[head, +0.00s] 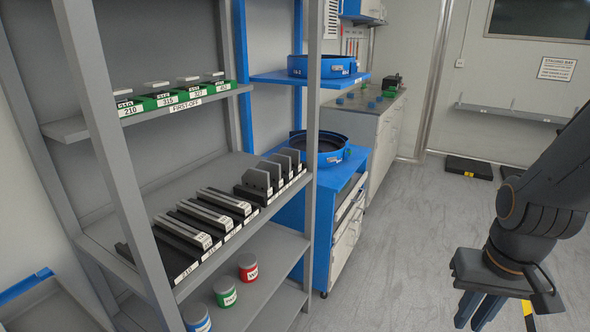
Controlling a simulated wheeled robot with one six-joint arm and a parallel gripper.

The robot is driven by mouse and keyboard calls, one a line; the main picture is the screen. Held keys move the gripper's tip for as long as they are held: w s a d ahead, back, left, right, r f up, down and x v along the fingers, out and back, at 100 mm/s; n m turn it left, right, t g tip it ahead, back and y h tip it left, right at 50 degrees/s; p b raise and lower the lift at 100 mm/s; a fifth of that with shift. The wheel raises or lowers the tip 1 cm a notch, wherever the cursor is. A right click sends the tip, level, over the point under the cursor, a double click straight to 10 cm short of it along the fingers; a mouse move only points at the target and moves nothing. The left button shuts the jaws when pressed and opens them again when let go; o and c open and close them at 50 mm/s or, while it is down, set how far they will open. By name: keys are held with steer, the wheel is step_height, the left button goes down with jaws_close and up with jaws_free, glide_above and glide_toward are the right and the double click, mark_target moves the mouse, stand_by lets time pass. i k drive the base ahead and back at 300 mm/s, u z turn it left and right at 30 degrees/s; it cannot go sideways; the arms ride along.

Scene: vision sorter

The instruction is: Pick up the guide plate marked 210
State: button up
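A row of dark holders with long grey bar-like plates (208,213) lies on the middle shelf, with white labels on their front ends. The front label of the nearest holder (186,272) is too small to read surely. To their right, several grey upright plates (257,179) stand in a dark holder. My gripper (470,322) hangs at the lower right, well away from the shelves. Its two blue fingers are apart with nothing seen between them; the tips are near the picture's bottom edge.
Grey rack posts (110,130) stand in front of the shelves. Red, green and blue-labelled tins (248,268) stand on the lower shelf. Blue round trays (325,148) sit on a blue stand beyond the rack. Grey floor (400,230) is open between rack and arm.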

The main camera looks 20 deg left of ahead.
mark_target(257, 179)
steer(key=u, duration=0.05)
steer(key=i, duration=0.85)
steer(key=u, duration=0.85)
steer(key=i, duration=0.7)
steer(key=u, duration=0.55)
